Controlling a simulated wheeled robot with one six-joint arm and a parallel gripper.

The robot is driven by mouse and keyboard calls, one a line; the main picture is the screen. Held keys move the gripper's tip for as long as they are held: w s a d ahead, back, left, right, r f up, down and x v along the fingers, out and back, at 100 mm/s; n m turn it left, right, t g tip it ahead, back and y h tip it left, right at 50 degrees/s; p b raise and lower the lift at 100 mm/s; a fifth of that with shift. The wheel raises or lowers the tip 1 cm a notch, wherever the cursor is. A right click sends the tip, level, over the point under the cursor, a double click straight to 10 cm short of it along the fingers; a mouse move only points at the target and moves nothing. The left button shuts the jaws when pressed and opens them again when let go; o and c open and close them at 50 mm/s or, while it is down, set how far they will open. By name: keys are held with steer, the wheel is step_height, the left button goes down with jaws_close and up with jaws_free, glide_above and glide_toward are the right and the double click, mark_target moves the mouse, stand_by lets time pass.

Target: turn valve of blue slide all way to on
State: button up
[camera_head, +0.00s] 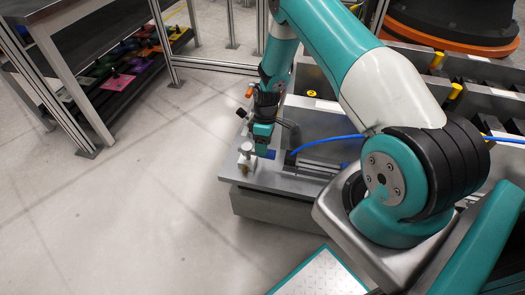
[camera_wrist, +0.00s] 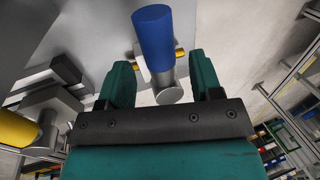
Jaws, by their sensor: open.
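The valve shows in the wrist view as a metal body with small brass ends and a blue cylindrical part (camera_wrist: 153,32) pointing up in the picture. My gripper (camera_wrist: 161,82) is open, with one green finger on each side of the valve's lower metal stem. Gaps show between the fingers and the stem, and I see no contact. In the head view my gripper (camera_head: 259,146) points down at the left end of the grey machine bed. A small metal fitting (camera_head: 246,160) stands beside it at the edge. A blue patch (camera_head: 268,154) lies just right of it.
Rails (camera_head: 312,166) lie on the bed to the right. A yellow cylinder (camera_wrist: 16,128) is at the left of the wrist view. A shelf (camera_head: 120,65) stands at the back left. The floor (camera_head: 130,200) at left is clear.

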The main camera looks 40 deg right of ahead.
steer(key=shift+x, duration=1.25)
jaws_close()
steer(key=shift+w+d+f+n+b, duration=0.15)
steer(key=shift+n+b, duration=0.15)
steer(key=shift+n, duration=0.15)
steer(key=shift+w+d+r+n+b, duration=0.15)
steer(key=shift+w+n+b, duration=0.1)
steer(key=shift+n, duration=0.2)
steer(key=n, duration=0.1)
steer(key=w+n+h, duration=0.1)
steer(key=shift+d+n+g+b, duration=0.35)
steer(key=shift+n+g+b, duration=0.05)
